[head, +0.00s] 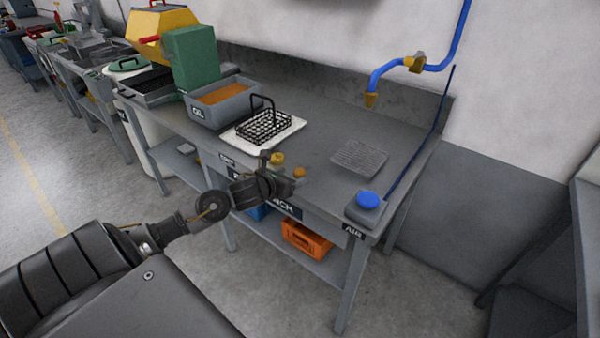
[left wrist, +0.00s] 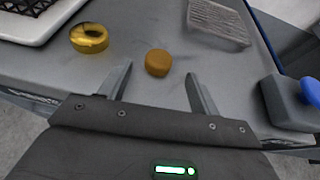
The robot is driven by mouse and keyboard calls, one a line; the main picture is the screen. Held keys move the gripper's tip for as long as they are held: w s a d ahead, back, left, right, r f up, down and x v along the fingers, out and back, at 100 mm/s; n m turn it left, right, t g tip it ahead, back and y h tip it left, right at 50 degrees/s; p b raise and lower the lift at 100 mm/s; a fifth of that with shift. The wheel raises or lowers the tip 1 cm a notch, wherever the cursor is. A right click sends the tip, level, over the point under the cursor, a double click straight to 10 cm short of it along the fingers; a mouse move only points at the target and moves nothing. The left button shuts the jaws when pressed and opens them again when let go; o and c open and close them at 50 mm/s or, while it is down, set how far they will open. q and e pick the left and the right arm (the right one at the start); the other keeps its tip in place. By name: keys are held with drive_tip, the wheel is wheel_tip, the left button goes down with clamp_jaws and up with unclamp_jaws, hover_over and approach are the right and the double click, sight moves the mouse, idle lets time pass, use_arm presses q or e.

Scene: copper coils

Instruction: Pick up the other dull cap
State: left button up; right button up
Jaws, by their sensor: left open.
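A dull brownish-orange cap (left wrist: 158,63) stands on the grey bench top, near the front edge. It also shows in the head view (head: 299,172), just beyond my left gripper (head: 283,180). A shinier yellow cap (left wrist: 89,38) with a dark recess in its top stands to its left, also in the head view (head: 277,158). In the left wrist view my left gripper (left wrist: 160,88) is open and empty. Its fingers are spread to either side of the dull cap, which lies a little beyond their tips. My right gripper is not in view.
A black wire basket (head: 262,126) sits on a white tray (head: 293,127) to the left. A grey ribbed mat (head: 359,158) lies beyond the caps. A box with a blue button (head: 369,200) is at the right front corner. A blue pipe (head: 420,66) hangs above.

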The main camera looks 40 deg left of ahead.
sight(298, 172)
use_arm(q)
drive_tip(key=x, duration=0.4)
drive_tip(key=shift+w+a+p, duration=0.1)
drive_tip(key=shift+w+p, duration=0.05)
drive_tip(key=shift+p, duration=0.2)
drive_tip(key=shift+c, duration=0.4)
drive_tip(key=c, duration=1)
